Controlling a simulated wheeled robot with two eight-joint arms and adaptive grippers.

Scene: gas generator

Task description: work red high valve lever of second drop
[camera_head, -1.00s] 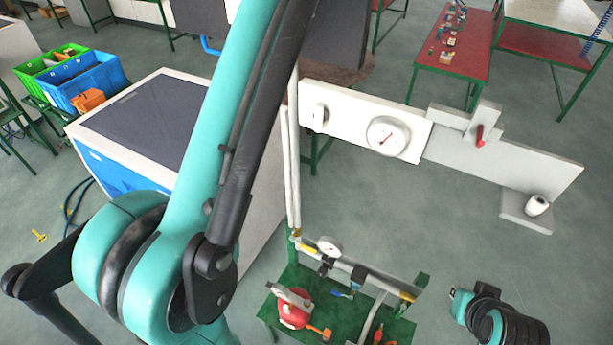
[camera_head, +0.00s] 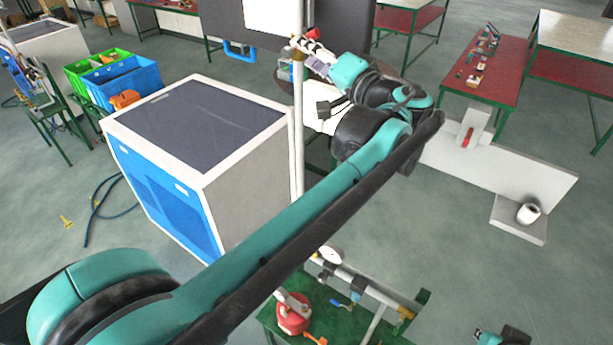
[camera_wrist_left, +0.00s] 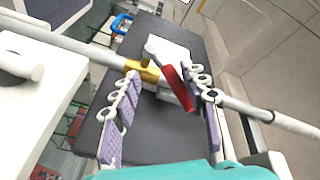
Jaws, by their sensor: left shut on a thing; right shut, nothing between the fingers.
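The red valve lever (camera_wrist_left: 179,88) is on a brass valve (camera_wrist_left: 142,70) on the pale upright pipe. In the left wrist view it lies between the two purple-padded fingers of my left gripper (camera_wrist_left: 166,98). My left gripper (camera_head: 312,53) is shut on it, though the exact contact is hard to see. In the head view the gripper is at the pipe (camera_head: 298,120), in front of the dark panel, and the lever is small there. Only a teal and black part of my right arm shows at the lower right; its fingers are out of view.
A blue and grey cabinet (camera_head: 200,130) stands left of the pipe. A green bench (camera_head: 345,318) with a red regulator (camera_head: 293,312) and gauge is below my left arm. A white wall bracket (camera_head: 530,175) is at the right. Open floor lies between them.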

